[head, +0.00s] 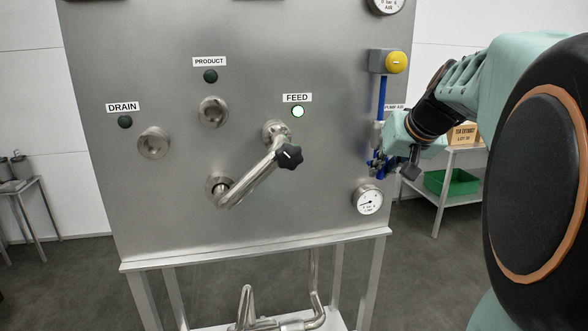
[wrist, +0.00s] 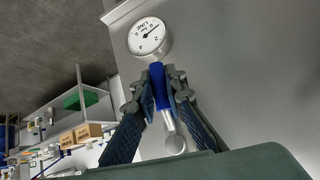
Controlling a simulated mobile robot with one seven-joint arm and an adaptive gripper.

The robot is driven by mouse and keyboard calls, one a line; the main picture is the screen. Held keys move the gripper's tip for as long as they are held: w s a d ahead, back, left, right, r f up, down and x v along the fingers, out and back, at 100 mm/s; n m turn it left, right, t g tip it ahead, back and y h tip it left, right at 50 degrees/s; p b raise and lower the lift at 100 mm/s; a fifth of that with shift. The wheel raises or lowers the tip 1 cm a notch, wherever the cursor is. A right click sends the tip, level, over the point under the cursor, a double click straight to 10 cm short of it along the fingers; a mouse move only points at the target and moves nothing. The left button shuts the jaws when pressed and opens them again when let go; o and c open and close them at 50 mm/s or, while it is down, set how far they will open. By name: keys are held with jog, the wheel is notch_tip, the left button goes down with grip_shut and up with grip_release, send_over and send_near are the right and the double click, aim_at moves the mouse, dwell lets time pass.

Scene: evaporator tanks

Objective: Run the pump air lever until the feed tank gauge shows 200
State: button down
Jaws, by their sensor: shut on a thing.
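My gripper (head: 382,164) is at the right edge of the steel panel, below the PUMP AIR label (head: 394,107). In the wrist view its fingers (wrist: 161,82) are closed on both sides of the blue lever handle (wrist: 157,73). I see no feed tank gauge. The FEED lamp (head: 298,112) is lit.
A bent pipe with a black knob (head: 289,157) joins the FEED port to a lower port. A yellow button (head: 396,62) sits above the lever. An AIR gauge (head: 385,4) is cut off at the top. A shelf with a green bin (head: 452,183) stands behind, right.

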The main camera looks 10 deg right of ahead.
jog(key=shift+d, duration=0.1)
dwell(0.5)
jog(key=c, duration=2)
grip_release()
jog(key=shift+o, duration=0.2)
notch_tip(320, 180, up, 10)
jog(key=shift+f, duration=0.2)
jog(key=shift+r, duration=0.2)
